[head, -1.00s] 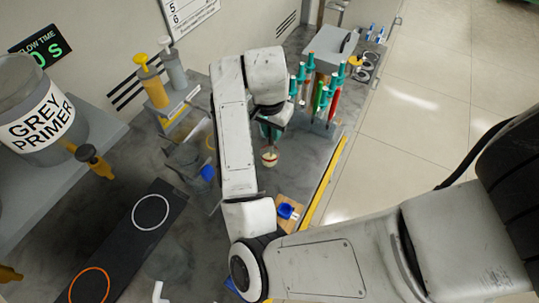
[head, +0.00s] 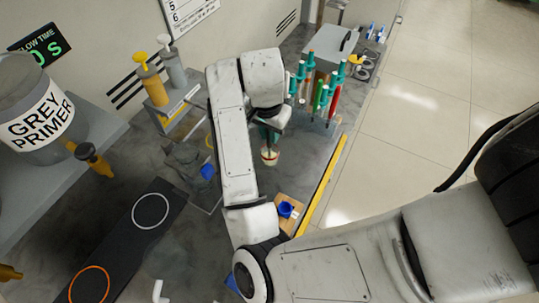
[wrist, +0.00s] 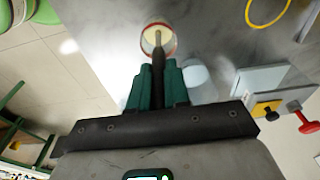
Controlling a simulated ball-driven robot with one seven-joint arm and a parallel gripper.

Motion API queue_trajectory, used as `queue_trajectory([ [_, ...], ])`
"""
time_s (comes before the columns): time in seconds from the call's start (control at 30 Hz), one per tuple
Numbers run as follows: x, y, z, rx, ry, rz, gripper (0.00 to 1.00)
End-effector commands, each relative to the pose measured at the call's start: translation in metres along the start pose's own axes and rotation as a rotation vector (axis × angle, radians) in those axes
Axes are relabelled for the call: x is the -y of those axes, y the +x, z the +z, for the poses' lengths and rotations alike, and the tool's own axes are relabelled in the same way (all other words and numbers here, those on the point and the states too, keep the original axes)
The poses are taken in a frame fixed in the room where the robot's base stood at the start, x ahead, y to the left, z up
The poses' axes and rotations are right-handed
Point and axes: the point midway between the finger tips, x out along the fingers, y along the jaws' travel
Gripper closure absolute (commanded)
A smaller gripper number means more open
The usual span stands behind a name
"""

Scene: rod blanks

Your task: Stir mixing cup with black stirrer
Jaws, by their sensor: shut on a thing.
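The mixing cup (wrist: 146,46) has a clear wall, a red band and cream-coloured contents. It stands on the grey bench below my gripper, and it also shows small in the head view (head: 269,157). My gripper (wrist: 158,84) has green fingers shut on the black stirrer (wrist: 158,62), a thin dark rod. The stirrer points down, and its lower end shows over the cream contents, inside the cup's rim. In the head view my arm hides most of the gripper and the stirrer.
A rack of green- and red-topped tools (head: 318,90) stands behind the cup. A blue cup (head: 286,209) sits on a brown board nearer me. Yellow and grey pump bottles (head: 152,84) stand back left. A yellow strip (head: 322,186) lines the right bench edge.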

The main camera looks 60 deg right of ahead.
Motion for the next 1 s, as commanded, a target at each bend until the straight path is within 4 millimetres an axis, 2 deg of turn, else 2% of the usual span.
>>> queue_trajectory([
  [0.17,0.000,-0.005,-0.001,0.000,0.000,0.000,1.00],
  [0.83,0.000,-0.054,-0.007,0.000,0.001,0.000,1.00],
  [1.0,0.000,-0.059,-0.007,0.000,0.000,0.000,1.00],
])
